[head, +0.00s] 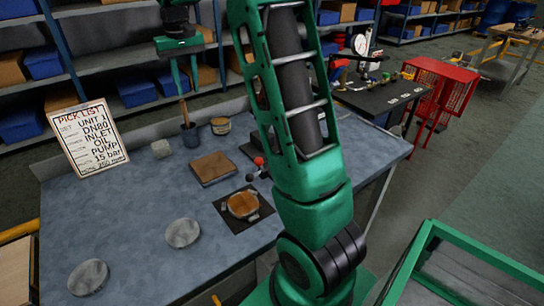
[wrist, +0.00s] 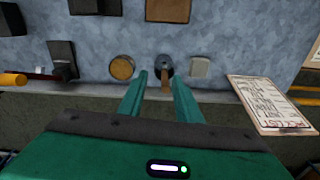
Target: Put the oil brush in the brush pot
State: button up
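The oil brush (head: 184,112) stands in the dark brush pot (head: 190,136) at the back of the blue-grey bench, its wooden handle up and slightly tilted. In the wrist view the handle (wrist: 165,84) rises from the pot (wrist: 163,62). The bristle end is hidden inside the pot. My gripper (head: 186,88) is above the pot with its fingers pointing down near the handle's top. In the wrist view its fingers (wrist: 160,92) are apart, with a gap on both sides of the handle. They hold nothing.
A round tin (head: 221,125) stands right of the pot and a pale block (head: 161,148) stands left of it. A pick-list board (head: 90,137) leans at the bench's left. A brown square block (head: 213,168) and two grey discs (head: 183,233) lie nearer. Shelves with bins stand behind.

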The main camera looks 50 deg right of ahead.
jog(key=s+f+m, duration=0.1)
jog(key=s+f, duration=0.2)
jog(key=s, duration=1.1)
jog(key=s+a+f+m, duration=0.1)
jog(key=s+f, duration=0.2)
jog(key=s, duration=1.1)
jog(key=s+f+m, duration=0.1)
jog(key=s+f, duration=0.1)
jog(key=s, duration=1.2)
jog(key=shift+a+f, duration=0.15)
jog(key=shift+f, duration=0.25)
jog(key=shift+s, duration=0.1)
